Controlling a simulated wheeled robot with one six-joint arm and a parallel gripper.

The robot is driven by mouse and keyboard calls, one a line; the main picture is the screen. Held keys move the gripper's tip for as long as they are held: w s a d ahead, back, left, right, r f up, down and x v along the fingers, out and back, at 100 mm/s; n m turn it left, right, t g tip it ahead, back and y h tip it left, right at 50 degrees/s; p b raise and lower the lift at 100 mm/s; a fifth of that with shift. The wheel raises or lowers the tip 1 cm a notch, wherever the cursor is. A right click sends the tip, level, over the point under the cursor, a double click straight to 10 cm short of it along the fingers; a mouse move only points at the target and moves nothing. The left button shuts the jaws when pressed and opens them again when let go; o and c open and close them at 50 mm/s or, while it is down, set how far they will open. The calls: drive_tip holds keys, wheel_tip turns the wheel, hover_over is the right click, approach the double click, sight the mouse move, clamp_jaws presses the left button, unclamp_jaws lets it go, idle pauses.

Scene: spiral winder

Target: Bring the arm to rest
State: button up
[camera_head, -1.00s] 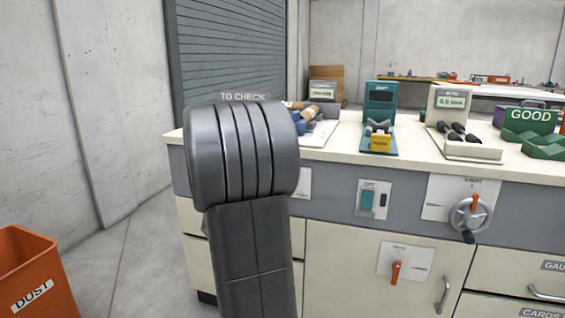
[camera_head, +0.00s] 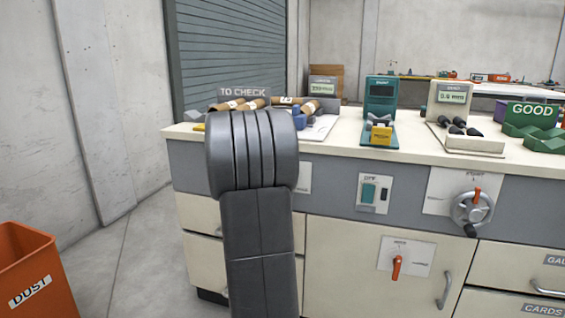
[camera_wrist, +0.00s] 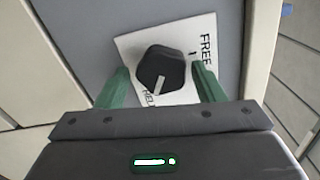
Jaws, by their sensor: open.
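My gripper (camera_wrist: 160,85) shows in the wrist view with its two green fingers apart and nothing between them that they grip. Beyond the fingers is a black knob (camera_wrist: 160,68) on a white plate (camera_wrist: 128,42) lettered "FREE" and "HELD". I cannot tell how far the fingertips are from the knob. In the head view my dark arm stands upright in front of the bench's left part, and it hides my gripper and that knob.
The bench (camera_head: 340,228) carries a "TO CHECK" rack (camera_head: 243,93) with brown tubes, a teal device (camera_head: 380,95), a cream gauge (camera_head: 450,105) and a green "GOOD" tray (camera_head: 530,115). An orange dust bin (camera_head: 35,270) stands at the left. Floor between bin and bench is clear.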

drive_tip(key=n+p, duration=0.3)
drive_tip(key=n, duration=0.3)
drive_tip(key=n+p, duration=0.3)
drive_tip(key=n, duration=0.4)
drive_tip(key=r+n+p, duration=0.1)
drive_tip(key=n+p, duration=0.2)
drive_tip(key=n, duration=0.3)
drive_tip(key=shift+a+n, duration=0.3)
drive_tip(key=shift+a, duration=0.05)
drive_tip(key=shift+f, duration=0.1)
